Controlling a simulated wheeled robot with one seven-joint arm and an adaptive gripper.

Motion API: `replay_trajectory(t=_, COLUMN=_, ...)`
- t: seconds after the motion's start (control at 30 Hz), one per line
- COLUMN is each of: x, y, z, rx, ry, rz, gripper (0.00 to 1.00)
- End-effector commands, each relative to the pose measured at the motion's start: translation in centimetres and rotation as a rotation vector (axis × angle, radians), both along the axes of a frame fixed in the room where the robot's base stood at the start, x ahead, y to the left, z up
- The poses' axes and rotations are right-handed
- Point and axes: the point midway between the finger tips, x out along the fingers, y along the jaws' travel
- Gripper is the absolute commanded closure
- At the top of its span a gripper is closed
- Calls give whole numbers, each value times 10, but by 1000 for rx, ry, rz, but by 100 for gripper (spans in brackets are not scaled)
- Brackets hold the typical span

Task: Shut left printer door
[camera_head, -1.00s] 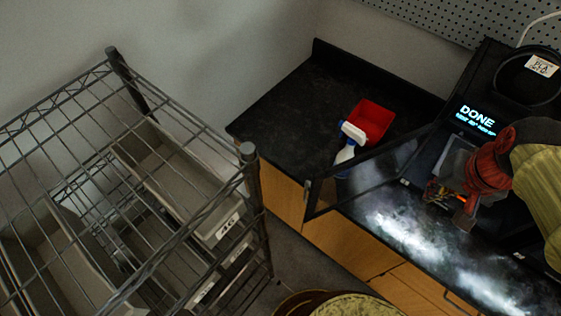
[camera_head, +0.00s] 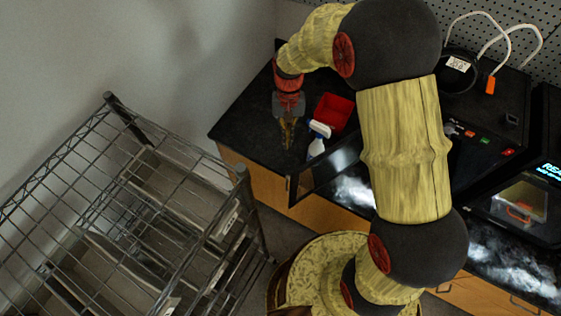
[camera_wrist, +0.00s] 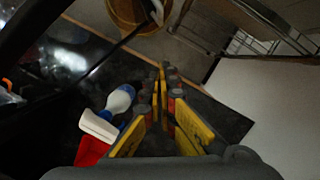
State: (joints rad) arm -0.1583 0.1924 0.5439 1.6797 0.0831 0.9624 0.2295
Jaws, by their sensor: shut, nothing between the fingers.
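The left printer (camera_head: 485,120) stands on the black counter, partly hidden behind my arm. Its door (camera_head: 325,174), a dark frame with a glass pane, stands open and sticks out to the left over the counter's front. The hinge side of the door is hidden by my arm. My gripper (camera_head: 287,145) is shut and empty, pointing down over the left part of the counter, left of the door and apart from it. In the wrist view my gripper's fingers (camera_wrist: 164,80) meet at the tips, and the dark door (camera_wrist: 50,75) fills the left side.
A red bin (camera_head: 334,112) and a white-and-blue spray bottle (camera_head: 318,138) are between my gripper and the printer. The bottle also shows in the wrist view (camera_wrist: 119,101). A second printer (camera_head: 517,200) is at right. A wire shelf (camera_head: 150,200) stands at left.

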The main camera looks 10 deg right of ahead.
Motion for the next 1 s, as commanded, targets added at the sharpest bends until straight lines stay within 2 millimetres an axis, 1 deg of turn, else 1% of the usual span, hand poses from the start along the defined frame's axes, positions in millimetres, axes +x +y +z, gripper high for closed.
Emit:
replay_trajectory(t=0.17, x=-5, y=0, z=-18, rx=0, ry=4, rz=0, gripper=100)
replay_trajectory(t=0.6, x=-26, y=3, z=-98, rx=0, ry=4, rz=1, gripper=100)
replay_trajectory(t=0.7, x=-41, y=5, z=-95, rx=0, ry=1, rz=1, gripper=100)
replay_trajectory(t=0.8, x=-52, y=7, z=-95, rx=0, ry=0, rz=1, gripper=100)
replay_trajectory(t=0.9, x=-60, y=8, z=-95, rx=0, ry=1, rz=1, gripper=100)
replay_trajectory(t=1.0, x=-63, y=8, z=-96, rx=0, ry=0, rz=1, gripper=100)
